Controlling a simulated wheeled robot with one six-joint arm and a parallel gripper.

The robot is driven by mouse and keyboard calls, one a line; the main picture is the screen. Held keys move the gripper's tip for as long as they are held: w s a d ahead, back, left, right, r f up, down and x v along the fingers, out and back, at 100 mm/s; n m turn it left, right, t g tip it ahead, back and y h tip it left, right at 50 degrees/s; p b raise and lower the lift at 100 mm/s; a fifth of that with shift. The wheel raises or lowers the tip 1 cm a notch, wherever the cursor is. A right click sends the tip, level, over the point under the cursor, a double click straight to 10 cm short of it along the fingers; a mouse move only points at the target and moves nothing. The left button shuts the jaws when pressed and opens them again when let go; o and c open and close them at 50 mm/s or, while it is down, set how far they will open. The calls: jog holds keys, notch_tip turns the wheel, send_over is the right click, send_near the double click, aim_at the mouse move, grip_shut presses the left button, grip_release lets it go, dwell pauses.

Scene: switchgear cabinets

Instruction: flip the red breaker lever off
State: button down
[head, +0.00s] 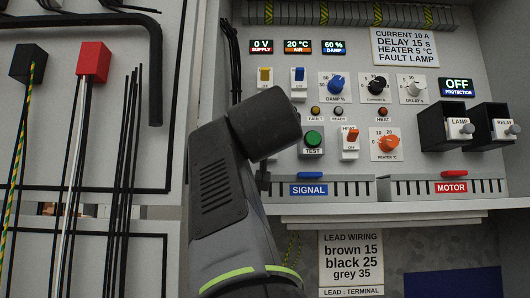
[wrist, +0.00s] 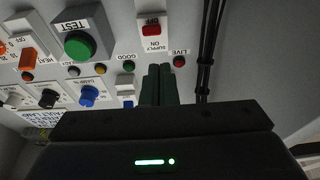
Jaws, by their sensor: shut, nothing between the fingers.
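A small red lever (wrist: 151,30) sits on a white plate marked OFF, ON and SUPPLY at the top middle of the wrist view. I cannot tell surely which way it is set. My gripper (wrist: 159,72) shows as two dark fingers pressed together, empty, pointing toward the panel. The fingertips appear below the lever in the picture, between a green GOOD lamp (wrist: 129,66) and a red LIVE lamp (wrist: 179,61); contact with the panel cannot be judged. In the head view my arm covers this part of the panel, hiding the lever and my fingers.
The green TEST button (wrist: 80,46) stands out beside the lever; it also shows in the head view (head: 313,139). Knobs and switches crowd the panel, including an orange-red HEAT switch (head: 352,136). Black cables (wrist: 208,45) run past the lever's other side. A ledge (head: 400,216) juts out below.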

jog(key=s+f+b, duration=0.1)
jog(key=f, duration=0.1)
jog(key=f+b, duration=0.1)
jog(key=f, duration=0.1)
jog(key=s+f+b, duration=0.1)
jog(key=f, duration=0.2)
jog(key=shift+s+b, duration=0.3)
jog(key=shift+s, duration=0.05)
jog(key=w+r+p, duration=0.8)
jog(key=r+p, duration=0.3)
jog(key=r, duration=0.3)
jog(key=b+v, duration=0.3)
jog(key=v, duration=0.3)
jog(key=shift+f, duration=0.45)
jog(key=shift+w+r, duration=0.1)
